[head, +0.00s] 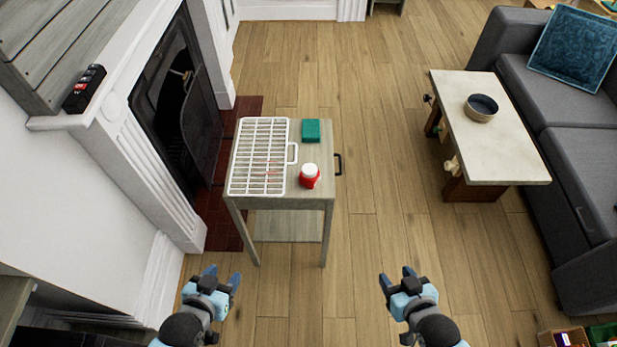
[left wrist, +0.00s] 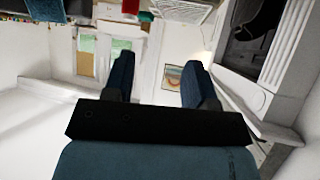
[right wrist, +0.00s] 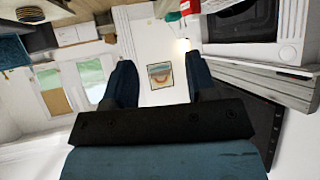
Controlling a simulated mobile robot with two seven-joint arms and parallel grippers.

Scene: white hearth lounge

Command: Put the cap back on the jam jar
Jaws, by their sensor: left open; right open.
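A small red jar (head: 309,182) with a white top (head: 310,170) stands upright on a grey wooden side table (head: 318,155). Whether the white top is a cap or the jar's mouth is too small to tell. No separate loose cap can be made out. My left gripper (head: 222,277) is open and empty, in front of the table at the lower left. My right gripper (head: 397,276) is open and empty, to the right of the table's front. Both are apart from the jar. Both wrist views show empty space between the fingers.
A white wire rack (head: 259,158) covers the table's left part. A green box (head: 311,131) sits behind the jar; a dark handle (head: 338,164) sticks out right. A fireplace (head: 185,100) is at left. A coffee table (head: 492,145) with a bowl (head: 481,108) and a sofa stand right.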

